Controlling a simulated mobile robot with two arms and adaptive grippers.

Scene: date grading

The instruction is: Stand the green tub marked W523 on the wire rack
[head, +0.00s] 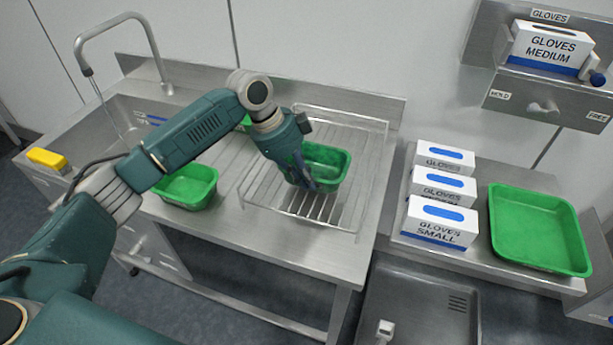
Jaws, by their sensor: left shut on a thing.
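A green tub (325,162) is at my left gripper (303,182), which is shut on its left wall. The tub is over the wire rack (262,207), about upright. I cannot tell whether its base touches the wires. A second green tub (188,187) stands on the ribbed drainboard, left of the rack. A third green tub (246,122) is mostly hidden behind my left arm. No W523 marking can be read on any tub. My right gripper is not in view.
Several glove boxes (441,222) stand on the counter to the right, next to a large green tray (540,230). A sink with a tap (130,18) and a yellow sponge (47,159) are at the left. The rack's front part is bare.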

